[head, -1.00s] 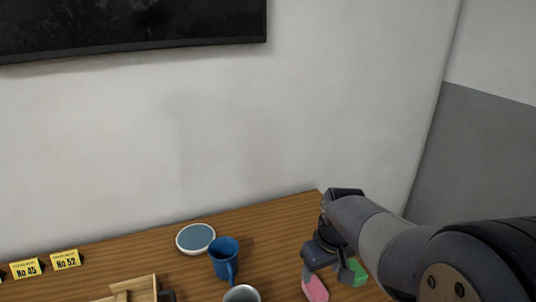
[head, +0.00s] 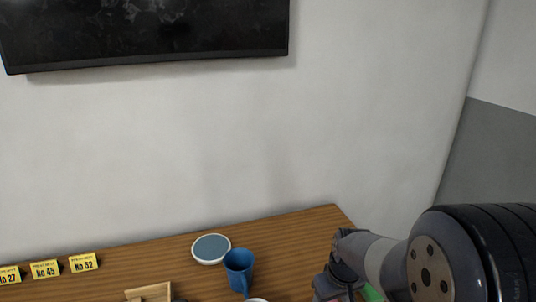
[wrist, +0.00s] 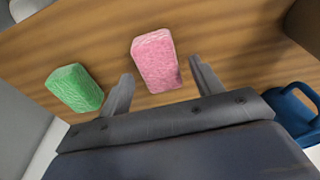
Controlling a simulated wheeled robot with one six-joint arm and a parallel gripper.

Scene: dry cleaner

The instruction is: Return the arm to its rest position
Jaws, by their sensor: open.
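My arm reaches in from the right of the head view, over the wooden table (head: 290,240). My gripper (wrist: 160,80) shows in the wrist view with its two fingers spread apart and nothing held. A pink sponge-like block (wrist: 156,58) lies on the table in front of the fingers, in line with the gap between them. In the head view the fingertips are hidden below the frame's edge.
A green block (wrist: 75,88) lies left of the pink one in the wrist view. A blue mug (head: 238,268) stands by a blue-grey round dish (head: 211,248). Yellow number tags (head: 83,263) and a wooden tray (head: 150,292) are at the left. A wall-mounted screen (head: 150,30) hangs above.

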